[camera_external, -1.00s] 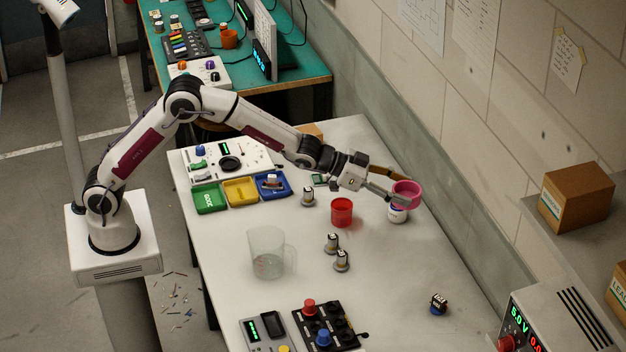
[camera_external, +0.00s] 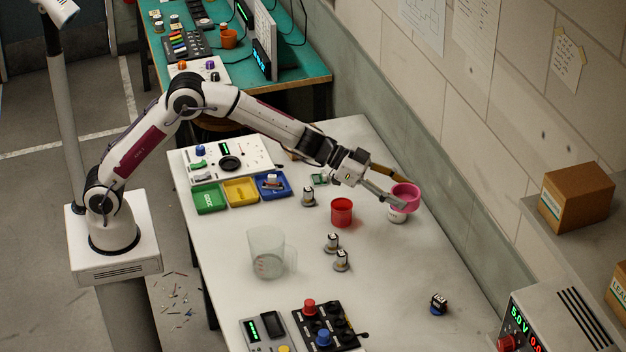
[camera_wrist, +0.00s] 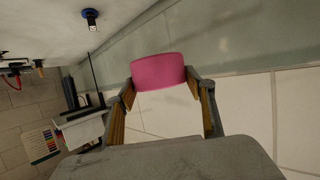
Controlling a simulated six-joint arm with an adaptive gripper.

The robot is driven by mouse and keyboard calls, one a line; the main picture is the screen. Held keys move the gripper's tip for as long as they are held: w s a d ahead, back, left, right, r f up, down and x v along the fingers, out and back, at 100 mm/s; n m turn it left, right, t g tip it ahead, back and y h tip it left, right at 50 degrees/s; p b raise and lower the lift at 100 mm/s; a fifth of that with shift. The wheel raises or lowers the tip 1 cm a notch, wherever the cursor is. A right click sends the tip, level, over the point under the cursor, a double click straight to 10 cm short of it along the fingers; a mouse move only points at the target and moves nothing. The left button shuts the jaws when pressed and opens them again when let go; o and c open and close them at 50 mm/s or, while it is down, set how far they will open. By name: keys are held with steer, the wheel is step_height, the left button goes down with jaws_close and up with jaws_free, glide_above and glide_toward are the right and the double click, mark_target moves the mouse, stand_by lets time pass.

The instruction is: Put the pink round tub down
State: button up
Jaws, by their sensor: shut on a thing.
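The pink round tub (camera_external: 405,197) is held at the end of my gripper (camera_external: 392,193), toward the right side of the white bench. In the wrist view the pink tub (camera_wrist: 159,71) sits between the two fingers of my gripper (camera_wrist: 163,84), which are shut on it.
A red cup (camera_external: 342,212) stands left of the tub. A clear jug (camera_external: 266,253) and several small metal knobs (camera_external: 341,261) stand nearer. The wall runs close behind.

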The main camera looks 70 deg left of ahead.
steer(key=shift+s+d+f+m+g+h, duration=0.15)
steer(key=shift+s+d+m+g+h, duration=0.1)
steer(key=shift+s+m+g+h, duration=0.2)
steer(key=s+d+f+m+g+h, duration=0.2)
steer(key=s+f+m+g, duration=0.1)
steer(key=s, duration=0.4)
steer(key=s+d+f+m+g+h, duration=0.2)
steer(key=s+d+f+m+g, duration=0.1)
steer(key=s, duration=0.5)
step_height(320, 180, down, 2)
steer(key=shift+d+f+m+g, duration=0.15)
steer(key=shift+f+m+g, duration=0.05)
steer(key=shift+m+g, duration=0.5)
steer(key=shift+f, duration=3.1)
steer(key=shift+f, duration=1.9)
steer(key=shift+f, duration=0.1)
